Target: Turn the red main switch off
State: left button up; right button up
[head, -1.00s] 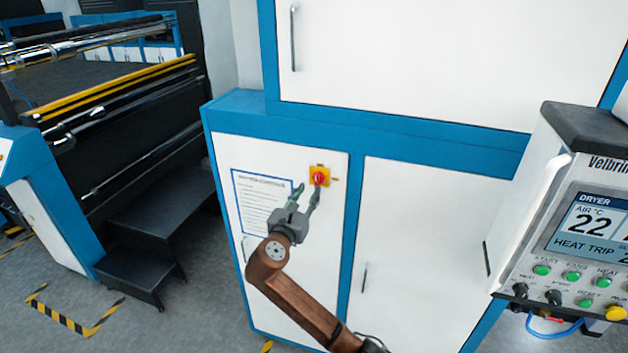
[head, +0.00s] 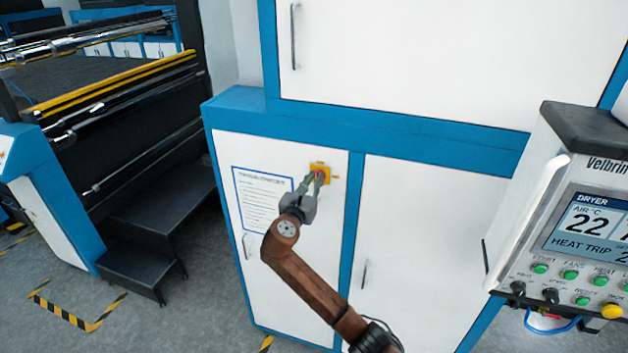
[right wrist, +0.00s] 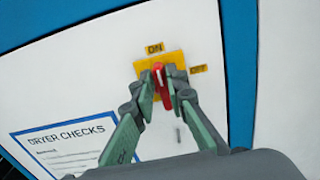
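The red main switch (right wrist: 160,81) sits on a yellow plate (right wrist: 172,60) on the white cabinet door. Its red handle stands close to upright, toward the ON label (right wrist: 154,48); the OFF label (right wrist: 198,69) is to the right. My right gripper (right wrist: 163,88) has one finger on each side of the handle, closed on it, hiding part of the switch and plate. In the head view the right gripper (head: 318,178) reaches the yellow plate (head: 325,169) from below and mostly covers the switch. My left gripper is not in view.
A "Dryer Checks" sheet (right wrist: 70,143) is on the same door, left of the switch. A control panel (head: 570,225) with a screen and buttons stands at the right. Black steps (head: 160,235) and a roller machine are at the left.

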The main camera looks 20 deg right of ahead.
grip_shut()
jog(key=shift+s+d+f+m+b, duration=0.25)
jog(key=shift+m+b, duration=0.65)
jog(key=shift+m, duration=2.1)
jog(key=shift+s+d+f+m+b, duration=0.2)
jog(key=shift+m+b, duration=0.7)
jog(key=shift+m, duration=2.1)
jog(key=shift+d+f+m+b, duration=0.2)
jog(key=shift+f+m+b, duration=0.5)
jog(key=shift+m, duration=2.3)
jog(key=shift+r, duration=0.25)
jog(key=shift+o, duration=2.3)
grip_release()
